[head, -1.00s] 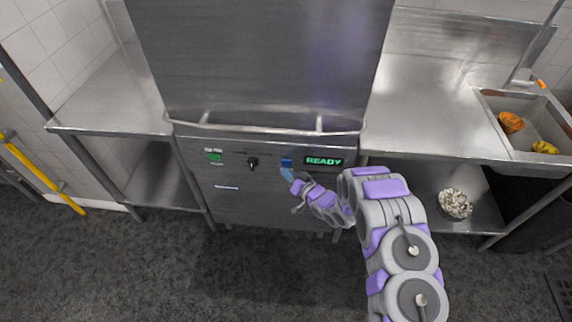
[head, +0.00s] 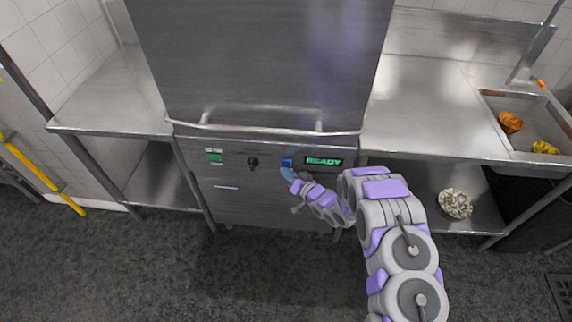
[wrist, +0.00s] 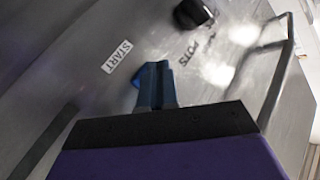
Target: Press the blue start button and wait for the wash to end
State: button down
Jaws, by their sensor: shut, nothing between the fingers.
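The dishwasher (head: 265,60) is a large steel machine with its hood down. On its front panel are a blue start button (head: 286,162), a black knob (head: 252,163), a green switch (head: 215,157) and a display (head: 324,161) reading READY in green. My gripper (head: 287,172) is shut and empty, with its blue tips just below the blue button. In the wrist view my blue fingers (wrist: 153,84) are together beside the START label (wrist: 117,56), and the knob (wrist: 193,13) is above right. The button is not clear there; whether the tips touch it I cannot tell.
A bar handle (head: 265,130) runs across the hood's front, above the panel. Steel counters stand at left (head: 115,95) and right (head: 425,110). The sink (head: 555,120) at right holds orange and yellow items. A pale coiled thing (head: 455,203) lies on the lower shelf.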

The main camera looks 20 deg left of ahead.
jog(key=shift+w+r, duration=0.1)
jog(key=shift+w, duration=0.2)
jog(key=shift+w+a, duration=0.15)
jog(key=shift+w, duration=0.35)
dwell(1.0)
jog(key=shift+s+p, duration=0.15)
jog(key=shift+p, duration=0.15)
jog(key=shift+s+d+p, duration=0.25)
jog(key=shift+s+p, duration=0.05)
jog(key=shift+s, duration=0.45)
jog(key=shift+s+d+p, duration=0.2)
jog(key=shift+s+p, duration=0.05)
jog(key=shift+s, duration=0.55)
jog(key=shift+s+d+p, duration=0.15)
jog(key=shift+s+p, duration=0.1)
jog(key=shift+s, duration=0.6)
jog(key=shift+s+d+p, duration=0.2)
jog(key=shift+s+p, duration=0.05)
jog(key=shift+s, duration=0.55)
